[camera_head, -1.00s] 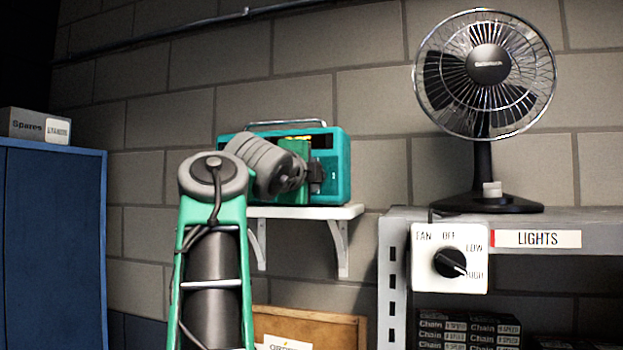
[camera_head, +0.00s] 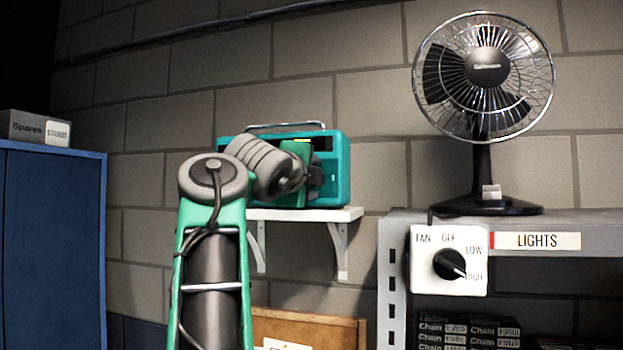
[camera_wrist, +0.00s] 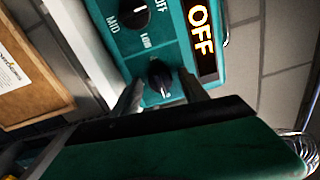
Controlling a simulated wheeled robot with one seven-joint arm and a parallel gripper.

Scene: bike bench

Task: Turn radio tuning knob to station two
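The teal radio (camera_head: 340,175) stands on a white wall shelf; my arm hides much of its front. In the wrist view its display (camera_wrist: 201,32) reads OFF in lit letters. A black knob (camera_wrist: 158,76) with a white mark sits between the fingertips of my gripper (camera_wrist: 162,92). The fingers are apart, one on each side of the knob, with some gap showing; contact cannot be told. A second black knob (camera_wrist: 135,14), with labels reading OFF, LOW and MID, lies beyond it. In the head view my gripper (camera_head: 316,178) is at the radio's front, its fingertips unclear.
The white shelf (camera_head: 345,214) is under the radio. To the right, a fan (camera_head: 484,75) stands on a metal rack (camera_head: 395,290) with a fan switch box (camera_head: 425,275). A blue cabinet (camera_head: 55,250) is at the left. A brown board (camera_head: 340,335) is below the shelf.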

